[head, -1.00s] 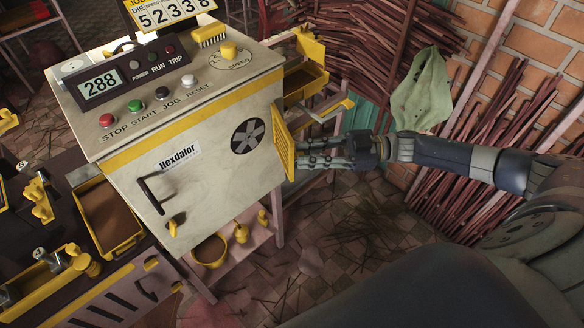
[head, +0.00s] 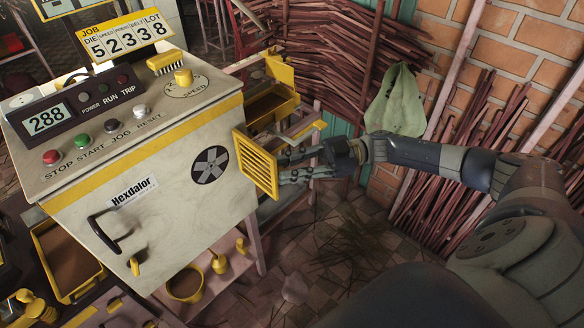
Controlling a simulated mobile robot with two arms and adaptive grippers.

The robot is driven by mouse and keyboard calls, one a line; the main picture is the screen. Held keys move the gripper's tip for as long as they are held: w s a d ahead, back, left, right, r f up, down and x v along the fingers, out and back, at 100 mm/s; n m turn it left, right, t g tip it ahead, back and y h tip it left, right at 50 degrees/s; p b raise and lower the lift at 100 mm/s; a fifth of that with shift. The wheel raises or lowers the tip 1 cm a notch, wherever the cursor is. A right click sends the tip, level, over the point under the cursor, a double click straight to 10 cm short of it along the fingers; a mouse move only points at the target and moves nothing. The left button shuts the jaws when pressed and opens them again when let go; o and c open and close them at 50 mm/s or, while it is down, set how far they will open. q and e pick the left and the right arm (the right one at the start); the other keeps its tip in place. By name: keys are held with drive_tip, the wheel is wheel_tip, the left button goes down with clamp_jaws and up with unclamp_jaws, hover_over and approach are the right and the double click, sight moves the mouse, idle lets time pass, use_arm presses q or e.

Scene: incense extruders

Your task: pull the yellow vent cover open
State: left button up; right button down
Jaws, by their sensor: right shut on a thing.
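The yellow vent cover (head: 257,166) is a slatted panel at the right edge of the cream machine front (head: 150,190). It stands swung out, and its slats face the camera. The round dark vent opening with a fan (head: 210,164) shows uncovered to its left. My right gripper (head: 290,165) comes in from the right and is shut on the vent cover at its right side. The cover hides part of the fingertips. My left gripper is not in view.
The machine has a black handle (head: 103,232), coloured buttons and a yellow speed knob (head: 183,76). A yellow tray (head: 272,108) sits behind the cover. Bundled sticks (head: 330,50) and a green cloth (head: 397,100) stand behind my right arm. Floor below the gripper is mostly clear.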

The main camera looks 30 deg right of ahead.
drive_tip(key=shift+w+d+r, duration=0.15)
drive_tip(key=shift+w+r, duration=0.2)
drive_tip(key=shift+w, duration=0.2)
drive_tip(key=c, duration=1.5)
unclamp_jaws()
drive_tip(key=shift+w+a+f, duration=0.15)
drive_tip(key=shift+w+a, duration=0.1)
drive_tip(key=shift+s+f, duration=0.1)
drive_tip(key=shift+d, duration=0.1)
drive_tip(key=v, duration=1.2)
drive_tip(key=shift+s, duration=0.2)
